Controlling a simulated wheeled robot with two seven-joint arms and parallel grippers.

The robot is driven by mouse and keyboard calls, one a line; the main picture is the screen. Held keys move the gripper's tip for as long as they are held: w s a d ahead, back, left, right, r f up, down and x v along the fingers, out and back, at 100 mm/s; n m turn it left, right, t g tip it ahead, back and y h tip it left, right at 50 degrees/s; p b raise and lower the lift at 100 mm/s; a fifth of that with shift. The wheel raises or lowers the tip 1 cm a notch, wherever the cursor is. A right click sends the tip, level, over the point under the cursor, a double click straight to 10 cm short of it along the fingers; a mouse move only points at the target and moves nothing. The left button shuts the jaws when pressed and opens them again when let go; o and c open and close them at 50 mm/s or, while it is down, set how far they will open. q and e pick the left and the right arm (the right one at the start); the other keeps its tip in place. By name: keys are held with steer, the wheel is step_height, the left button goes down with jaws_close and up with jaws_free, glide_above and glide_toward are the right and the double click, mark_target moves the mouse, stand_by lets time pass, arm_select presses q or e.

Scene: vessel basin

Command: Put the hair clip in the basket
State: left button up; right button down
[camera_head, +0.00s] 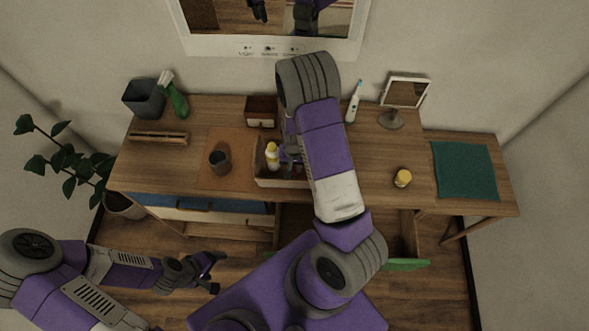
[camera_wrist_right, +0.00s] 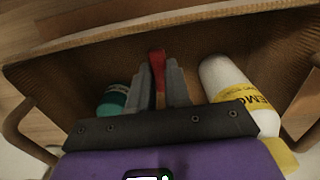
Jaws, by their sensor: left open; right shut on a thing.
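The basket (camera_head: 282,183) is a light box on the desk, and its woven wall (camera_wrist_right: 90,57) fills much of the right wrist view. My right gripper (camera_wrist_right: 160,80) is shut on a small red thing, which looks like the hair clip (camera_wrist_right: 157,60). It holds the clip over or inside the basket, between a white and yellow bottle (camera_wrist_right: 232,85) and a teal-capped item (camera_wrist_right: 114,98). In the head view my right gripper (camera_head: 291,153) is partly hidden by its arm, and the clip cannot be made out. My left gripper (camera_head: 212,273) is open and empty, low in front of the desk.
A dark cup (camera_head: 220,162) stands left of the basket, and a small brown box (camera_head: 261,111) behind it. A yellow-lidded jar (camera_head: 403,178), a toothbrush (camera_head: 353,102) and a mirror (camera_head: 405,93) stand to the right. The desk's right middle is mostly clear.

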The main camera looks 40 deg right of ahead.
mark_target(295, 169)
step_height(295, 169, down, 3)
steer(key=shift+s+r, duration=0.1)
steer(key=shift+r, duration=0.1)
steer(key=shift+f, duration=0.15)
steer(key=c, duration=1.1)
jaws_free()
step_height(295, 169, up, 12)
steer(key=shift+r+p, duration=0.15)
steer(key=shift+p, duration=0.55)
